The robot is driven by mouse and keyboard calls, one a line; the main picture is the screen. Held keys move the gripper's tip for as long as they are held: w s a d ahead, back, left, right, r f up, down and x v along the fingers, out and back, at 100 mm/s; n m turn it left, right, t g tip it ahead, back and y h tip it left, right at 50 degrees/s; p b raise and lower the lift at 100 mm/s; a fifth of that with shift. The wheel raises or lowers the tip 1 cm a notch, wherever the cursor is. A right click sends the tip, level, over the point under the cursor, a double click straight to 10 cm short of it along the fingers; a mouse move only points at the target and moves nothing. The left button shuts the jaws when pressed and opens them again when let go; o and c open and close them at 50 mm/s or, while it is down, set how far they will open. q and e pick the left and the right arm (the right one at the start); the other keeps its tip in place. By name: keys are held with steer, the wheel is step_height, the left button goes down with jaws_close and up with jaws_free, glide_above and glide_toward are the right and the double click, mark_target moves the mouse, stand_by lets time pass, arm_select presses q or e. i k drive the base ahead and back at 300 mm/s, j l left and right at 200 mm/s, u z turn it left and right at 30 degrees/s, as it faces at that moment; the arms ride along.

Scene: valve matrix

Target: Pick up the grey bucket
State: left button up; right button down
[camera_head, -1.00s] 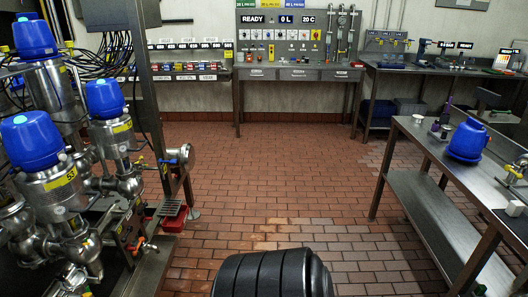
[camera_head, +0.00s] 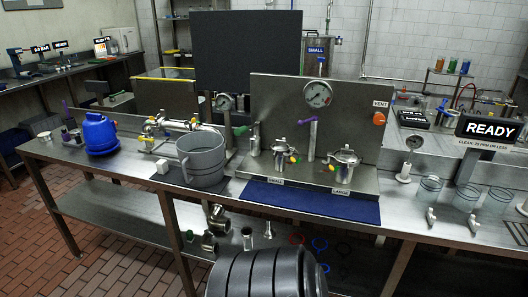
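The grey bucket (camera_head: 203,160) stands upright on the steel bench, left of the middle of the view. Its open rim faces up, and a thin handle shows along its upper left edge. What it holds inside cannot be seen clearly. Neither of my grippers shows in the head view.
A blue mat (camera_head: 310,200) lies before the panel. Beakers (camera_head: 467,195) stand far right. Brick floor (camera_head: 45,240) is clear at left.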

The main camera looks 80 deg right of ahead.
mark_target(200, 155)
steer(key=z, duration=2.2)
